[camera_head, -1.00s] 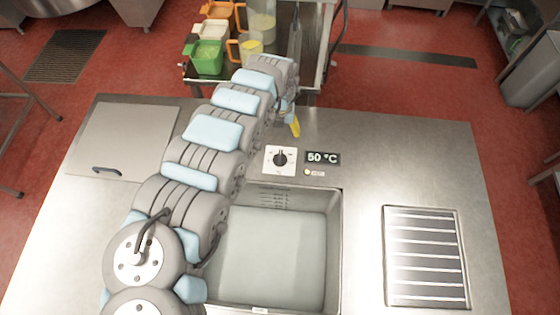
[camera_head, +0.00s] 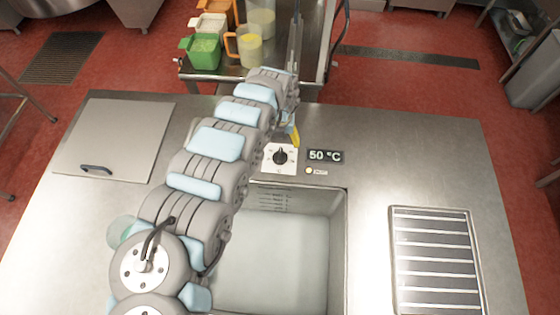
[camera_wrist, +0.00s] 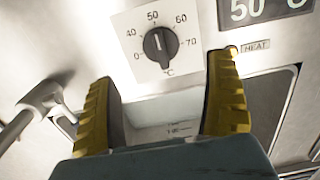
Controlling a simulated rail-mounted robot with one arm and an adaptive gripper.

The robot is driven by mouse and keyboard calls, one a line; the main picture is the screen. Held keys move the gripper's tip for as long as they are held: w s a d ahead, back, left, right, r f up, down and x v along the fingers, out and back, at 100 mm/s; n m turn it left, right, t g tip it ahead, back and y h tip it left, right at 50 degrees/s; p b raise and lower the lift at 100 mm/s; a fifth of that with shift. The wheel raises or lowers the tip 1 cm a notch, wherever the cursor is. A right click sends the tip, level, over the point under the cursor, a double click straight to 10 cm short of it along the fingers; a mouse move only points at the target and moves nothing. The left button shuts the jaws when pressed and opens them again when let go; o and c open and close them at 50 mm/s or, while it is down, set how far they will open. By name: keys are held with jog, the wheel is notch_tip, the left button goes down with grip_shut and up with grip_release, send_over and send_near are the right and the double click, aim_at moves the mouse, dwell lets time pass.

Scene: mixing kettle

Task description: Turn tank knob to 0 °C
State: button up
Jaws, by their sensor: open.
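The tank knob (camera_head: 280,157) is a black dial on a white square plate behind the tank. In the wrist view the knob (camera_wrist: 160,45) points up at the 50 mark, between 40 and 60; the scale runs from 0 to 70. The display (camera_head: 325,156) reads 50 °C. My gripper (camera_wrist: 163,70) is open and empty, its two yellow fingers spread either side of the knob plate in the picture, apart from the knob. In the head view only a bit of a yellow finger shows just behind the plate; my arm hides the rest.
The tank (camera_head: 285,262) is a sunken basin with pale contents in front of the knob. A small HEAT button (camera_head: 309,171) sits beside the knob. A grated drain (camera_head: 436,262) is at right, a lid (camera_head: 115,140) at left. A cart with several jugs stands behind.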

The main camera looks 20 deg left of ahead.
aim_at(280, 153)
notch_tip(280, 153, down, 8)
jog(key=b, duration=0.6)
jog(key=shift+f, duration=0.2)
jog(key=shift+r, duration=0.15)
grip_shut()
